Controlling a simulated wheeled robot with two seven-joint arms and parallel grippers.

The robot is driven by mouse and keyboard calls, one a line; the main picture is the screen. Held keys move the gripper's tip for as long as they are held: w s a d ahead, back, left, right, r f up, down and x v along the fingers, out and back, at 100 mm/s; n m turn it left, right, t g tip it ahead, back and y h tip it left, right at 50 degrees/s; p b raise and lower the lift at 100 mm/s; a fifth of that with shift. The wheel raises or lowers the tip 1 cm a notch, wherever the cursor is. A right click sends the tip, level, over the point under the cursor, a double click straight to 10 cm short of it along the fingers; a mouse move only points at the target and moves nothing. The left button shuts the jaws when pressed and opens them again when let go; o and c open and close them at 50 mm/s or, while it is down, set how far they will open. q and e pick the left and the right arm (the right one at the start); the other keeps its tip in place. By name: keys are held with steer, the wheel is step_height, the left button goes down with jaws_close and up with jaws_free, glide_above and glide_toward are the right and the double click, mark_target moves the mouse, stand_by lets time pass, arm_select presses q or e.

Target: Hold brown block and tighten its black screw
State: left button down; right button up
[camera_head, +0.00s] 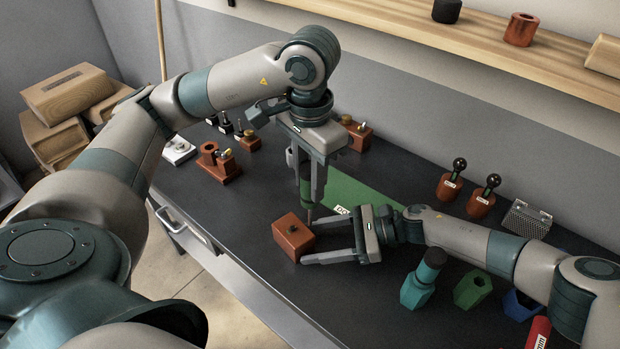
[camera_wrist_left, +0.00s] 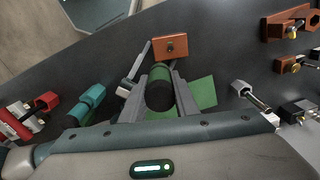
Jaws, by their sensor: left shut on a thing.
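The brown block (camera_head: 292,240) stands on the dark bench, with a small dark screw (camera_head: 293,228) in its top. In the left wrist view the block (camera_wrist_left: 163,55) is just beyond the screwdriver. My left gripper (camera_head: 312,195) points down, shut on a green screwdriver (camera_head: 306,193). The screwdriver's black end and green handle (camera_wrist_left: 160,72) show between the fingers in the left wrist view. Its shaft points down near the block's right far side, off the screw. My right gripper (camera_head: 308,241) lies low with fingers apart, tips at the block's right end; contact is unclear.
A green mat (camera_head: 375,199) lies behind the grippers. Teal (camera_head: 418,287) and green (camera_head: 472,287) hexagonal holders stand at right front. Two brown holders with black knobs (camera_head: 480,203) stand at back right. Another brown fixture (camera_head: 218,164) stands at left. Bare bench lies left of the block.

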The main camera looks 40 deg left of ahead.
jaws_close()
stand_by(0.3)
steer(key=shift+o, duration=0.3)
jaws_free()
steer(key=shift+o, duration=0.9)
